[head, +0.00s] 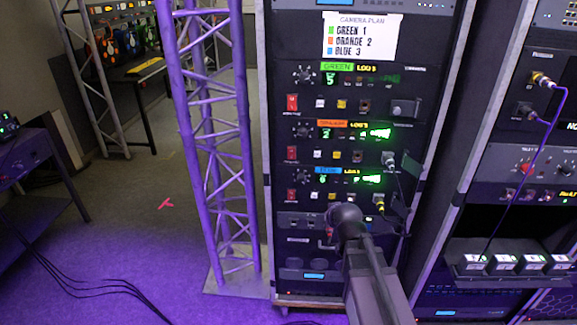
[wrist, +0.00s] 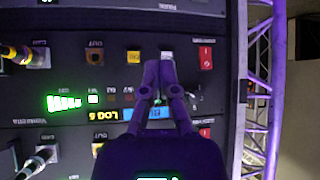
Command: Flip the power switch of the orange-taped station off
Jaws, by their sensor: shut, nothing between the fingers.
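The orange-taped station (head: 347,124) is the middle of three stacked units in the rack. Its red power switch (head: 292,153) is at its left end, and its green display (head: 380,132) is lit. In the upside-down wrist view, the red switch (wrist: 205,132) at lower right appears to be the same one, partly hidden. My gripper (wrist: 159,68) is shut and empty. Its fingertips are in front of the blue-taped station's button row, left of that station's red switch (wrist: 205,56) in the wrist view. In the head view my wrist hides the fingertips.
The green-taped station (head: 345,67) is above, with a dim display; the blue-taped station (head: 328,171) is below, with a lit one. A purple-lit truss (head: 217,150) stands close left of the rack. Floor farther left is open, with cables (head: 85,280).

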